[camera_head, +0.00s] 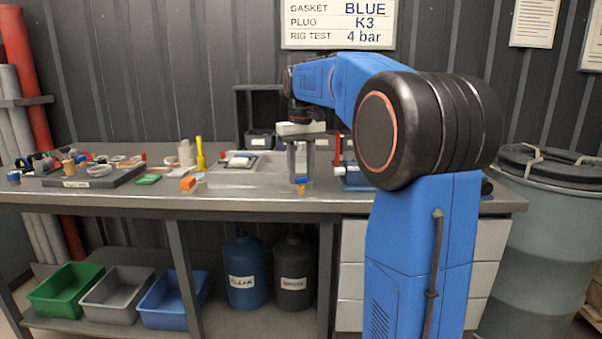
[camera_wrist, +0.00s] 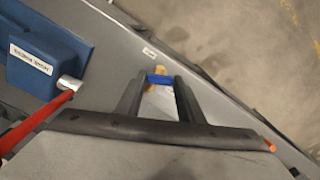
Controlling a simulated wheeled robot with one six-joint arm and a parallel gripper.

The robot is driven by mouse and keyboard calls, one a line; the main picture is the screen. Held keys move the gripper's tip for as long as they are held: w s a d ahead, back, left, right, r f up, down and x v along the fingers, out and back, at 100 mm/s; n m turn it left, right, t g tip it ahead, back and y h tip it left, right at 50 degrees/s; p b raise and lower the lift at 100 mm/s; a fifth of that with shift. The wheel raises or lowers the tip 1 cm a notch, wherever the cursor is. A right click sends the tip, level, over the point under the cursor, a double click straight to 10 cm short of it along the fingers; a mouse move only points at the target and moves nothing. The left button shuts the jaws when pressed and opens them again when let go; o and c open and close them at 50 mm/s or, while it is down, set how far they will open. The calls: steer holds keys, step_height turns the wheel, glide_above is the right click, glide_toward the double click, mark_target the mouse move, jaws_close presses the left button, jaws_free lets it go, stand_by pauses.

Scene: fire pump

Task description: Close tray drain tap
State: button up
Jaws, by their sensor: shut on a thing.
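The tray drain tap has a blue handle (camera_head: 303,181) above a small brass body (camera_head: 301,190), at the bench's front edge beside the metal tray (camera_head: 235,179). My gripper (camera_head: 300,178) points down at it from above. In the wrist view my gripper (camera_wrist: 160,83) has a finger on each side of the blue handle (camera_wrist: 160,79) and is shut on it. The handle lies crosswise between the fingers. The brass body (camera_wrist: 159,69) shows only partly behind it, so I cannot tell whether the tap is open.
A blue block with a label (camera_wrist: 45,62) and a red bar (camera_wrist: 36,124) lie left in the wrist view. A yellow bottle (camera_head: 200,155) and a small parts tray (camera_head: 92,181) stand left on the bench. Open floor (camera_wrist: 245,45) lies beyond the edge.

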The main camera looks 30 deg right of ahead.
mark_target(301, 177)
steer(key=m, duration=0.5)
stand_by(0.6)
steer(key=o, duration=0.8)
steer(key=shift+r, duration=0.15)
step_height(301, 177, up, 17)
steer(key=shift+r, duration=0.1)
stand_by(0.5)
